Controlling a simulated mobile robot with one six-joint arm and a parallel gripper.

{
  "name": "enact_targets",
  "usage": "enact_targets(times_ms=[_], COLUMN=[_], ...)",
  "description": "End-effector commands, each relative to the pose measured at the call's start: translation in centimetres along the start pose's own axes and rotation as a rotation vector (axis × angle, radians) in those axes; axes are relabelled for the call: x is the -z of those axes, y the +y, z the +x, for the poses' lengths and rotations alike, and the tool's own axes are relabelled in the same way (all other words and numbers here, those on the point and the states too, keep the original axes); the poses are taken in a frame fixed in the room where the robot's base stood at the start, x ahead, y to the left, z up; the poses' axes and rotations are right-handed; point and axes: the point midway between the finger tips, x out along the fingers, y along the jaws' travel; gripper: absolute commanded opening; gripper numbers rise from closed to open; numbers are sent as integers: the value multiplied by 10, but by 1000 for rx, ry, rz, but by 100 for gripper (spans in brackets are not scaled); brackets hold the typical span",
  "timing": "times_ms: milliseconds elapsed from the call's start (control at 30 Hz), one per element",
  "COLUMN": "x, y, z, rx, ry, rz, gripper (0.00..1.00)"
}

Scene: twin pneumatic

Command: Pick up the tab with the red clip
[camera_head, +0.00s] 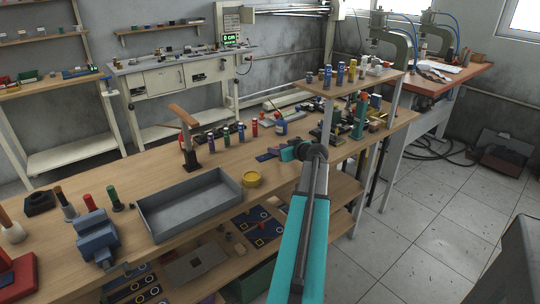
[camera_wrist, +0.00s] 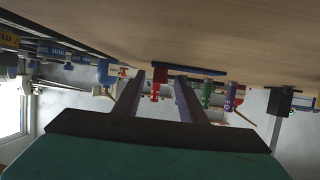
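My gripper (camera_head: 288,153) reaches out low over the long wooden workbench. In the wrist view, which looks upside down, its two dark fingers (camera_wrist: 158,84) are apart with nothing held between them. A small red piece (camera_wrist: 155,90) shows in the gap between the fingers, beyond the tips. Next to it a thin dark blue flat piece (camera_wrist: 200,71) lies along the bench top. I cannot tell for sure which is the tab with the red clip.
A grey metal tray (camera_head: 190,203), a yellow round tin (camera_head: 251,179) and a blue vise (camera_head: 97,238) stand on the bench. A row of coloured cylinders (camera_head: 225,132) stands behind. A raised shelf (camera_head: 350,86) with bottles is to the right.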

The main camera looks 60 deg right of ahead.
Motion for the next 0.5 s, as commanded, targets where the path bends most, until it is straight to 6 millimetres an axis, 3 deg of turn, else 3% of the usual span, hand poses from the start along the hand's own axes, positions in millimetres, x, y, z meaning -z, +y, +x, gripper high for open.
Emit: enact_targets(times_ms=[467,500], x=[0,0], y=[1,1], z=[-1,-1], rx=[-1,-1], ry=[0,0], rz=[0,0], gripper=[38,32])
